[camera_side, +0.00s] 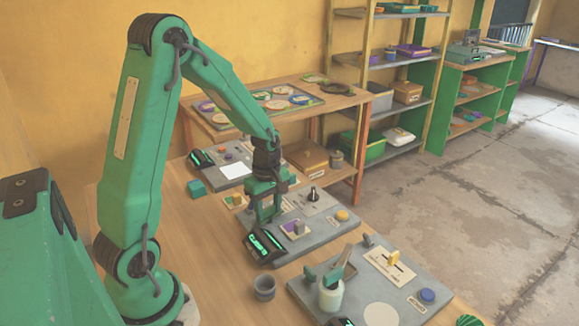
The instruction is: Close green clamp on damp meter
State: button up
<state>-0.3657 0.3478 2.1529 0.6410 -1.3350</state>
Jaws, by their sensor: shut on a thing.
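My gripper (266,218) points down at the left end of the middle grey panel (325,222), just behind its dark display box (262,245) with green digits. Its green fingers are shut on a small part low at the panel. That part blends with the fingers and is mostly hidden, so I cannot tell its shape or whether it is the green clamp. I cannot read which panel is the damp meter.
A front panel (420,273) holds a pale bottle (331,291), a yellow slider (393,257) and a blue button (427,295). A grey cup (264,287) stands left of it. A green block (196,188) lies near the back panel (212,178).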

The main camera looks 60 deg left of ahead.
jog(key=m, duration=0.7)
jog(key=shift+s, duration=0.1)
jog(key=m, duration=0.3)
jog(key=shift+m, duration=0.4)
jog(key=m, duration=0.4)
jog(key=shift+a, duration=0.1)
jog(key=o, duration=1)
jog(key=shift+r, duration=0.1)
